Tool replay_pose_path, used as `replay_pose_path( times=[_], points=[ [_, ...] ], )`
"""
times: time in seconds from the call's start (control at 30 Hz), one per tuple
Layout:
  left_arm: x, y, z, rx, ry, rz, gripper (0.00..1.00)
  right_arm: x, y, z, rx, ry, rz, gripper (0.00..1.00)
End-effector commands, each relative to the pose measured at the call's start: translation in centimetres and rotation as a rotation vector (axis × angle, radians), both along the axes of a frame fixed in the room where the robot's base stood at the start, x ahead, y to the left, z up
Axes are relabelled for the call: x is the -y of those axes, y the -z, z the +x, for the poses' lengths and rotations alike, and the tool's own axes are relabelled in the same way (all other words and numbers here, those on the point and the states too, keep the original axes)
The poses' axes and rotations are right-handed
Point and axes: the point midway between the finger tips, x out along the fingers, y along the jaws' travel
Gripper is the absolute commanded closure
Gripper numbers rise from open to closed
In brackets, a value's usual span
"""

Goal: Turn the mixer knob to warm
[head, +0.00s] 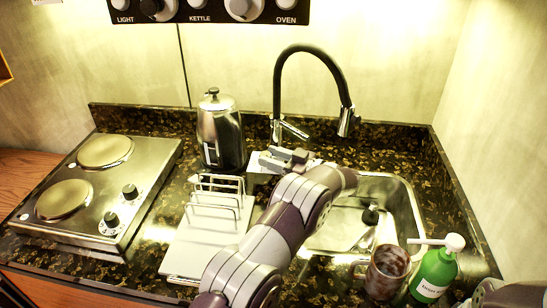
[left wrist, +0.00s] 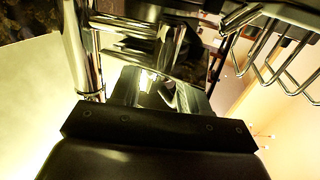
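The mixer tap (head: 278,90) has a black arched spout and a chrome body at the back edge of the sink. Its chrome lever (head: 292,129) sticks out to the right, low on the body. My left gripper (head: 283,157) is just in front of and below the tap's base. In the left wrist view, the chrome tap body (left wrist: 78,50) stands at the left, with chrome bars beside it. The gripper fingers (left wrist: 158,90) are near these bars; contact cannot be told. Whether the fingers are open or shut is unclear. My right gripper is not in view.
A steel kettle (head: 220,133) stands left of the tap. A wire rack (head: 216,187) is on the counter before it. A two-plate hob (head: 130,165) is at left.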

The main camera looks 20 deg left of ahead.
Motion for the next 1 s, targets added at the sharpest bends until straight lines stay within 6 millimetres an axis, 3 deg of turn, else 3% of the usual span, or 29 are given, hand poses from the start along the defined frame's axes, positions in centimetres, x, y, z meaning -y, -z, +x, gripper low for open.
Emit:
replay_pose_path(
  times=[0.03, 0.1, 0.27, 0.53, 0.93, 0.97, 1.0],
  points=[
    [0.0, 0.0, 0.0, 0.0, 0.0, 0.0, 0.73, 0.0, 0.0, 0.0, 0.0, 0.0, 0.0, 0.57],
    [0.0, 0.0, 0.0, 0.0, 0.0, 0.0, 0.93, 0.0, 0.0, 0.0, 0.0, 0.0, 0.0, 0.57],
    [0.0, -0.4, 0.0, 0.0, 0.019, 0.002, 0.93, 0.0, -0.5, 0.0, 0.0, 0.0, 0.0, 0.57],
    [-0.2, -0.8, -0.7, -0.003, 0.308, 0.003, 0.93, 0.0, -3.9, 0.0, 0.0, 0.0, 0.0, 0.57],
    [-0.2, -0.2, -0.8, 0.004, 0.397, 0.001, 0.93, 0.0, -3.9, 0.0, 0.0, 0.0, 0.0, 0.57],
    [-0.2, -0.2, -0.8, 0.004, 0.396, 0.001, 0.53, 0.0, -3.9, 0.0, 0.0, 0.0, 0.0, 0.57],
    [-0.2, -0.2, -0.8, 0.004, 0.396, 0.001, 0.4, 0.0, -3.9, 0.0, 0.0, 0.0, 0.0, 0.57]
  ],
)
